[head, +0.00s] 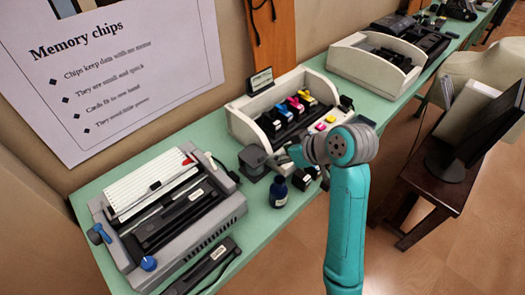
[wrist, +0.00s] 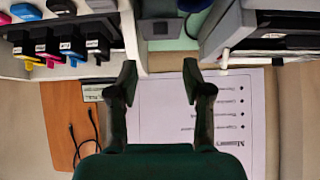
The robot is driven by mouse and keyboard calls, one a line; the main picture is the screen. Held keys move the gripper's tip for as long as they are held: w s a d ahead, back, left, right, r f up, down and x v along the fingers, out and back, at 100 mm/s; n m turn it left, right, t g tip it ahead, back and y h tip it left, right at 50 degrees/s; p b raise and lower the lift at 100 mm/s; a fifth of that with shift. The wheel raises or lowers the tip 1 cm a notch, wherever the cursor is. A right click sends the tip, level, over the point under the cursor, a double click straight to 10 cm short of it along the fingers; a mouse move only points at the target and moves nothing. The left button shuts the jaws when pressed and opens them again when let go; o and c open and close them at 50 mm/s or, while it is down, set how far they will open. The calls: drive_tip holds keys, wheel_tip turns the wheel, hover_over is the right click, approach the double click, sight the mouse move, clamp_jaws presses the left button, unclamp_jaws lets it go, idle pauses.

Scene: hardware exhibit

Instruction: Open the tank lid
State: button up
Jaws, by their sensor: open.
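A small dark grey tank (head: 252,164) stands on the green table between the two printers. Its top, which looks like the lid, is a grey block over a wider base. I cannot tell whether the lid is shut. In the wrist view a grey boxy part, likely the tank (wrist: 160,28), shows at the top centre, beyond the fingertips. My gripper (head: 281,160) is just right of the tank in the head view, partly hidden by my wrist. In the wrist view my gripper (wrist: 160,78) is open, with nothing between its fingers.
A dark blue bottle (head: 278,193) stands right in front of the tank. A grey printer (head: 195,240) is to the left. A white printer (head: 240,125) with several colour cartridges is behind and right. A black labelled cartridge (head: 203,268) lies near the table's front edge.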

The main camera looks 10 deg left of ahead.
sight(261, 157)
drive_tip(key=x, duration=1)
drive_tip(key=shift+a+f, duration=0.15)
drive_tip(key=shift+a, duration=0.05)
clamp_jaws()
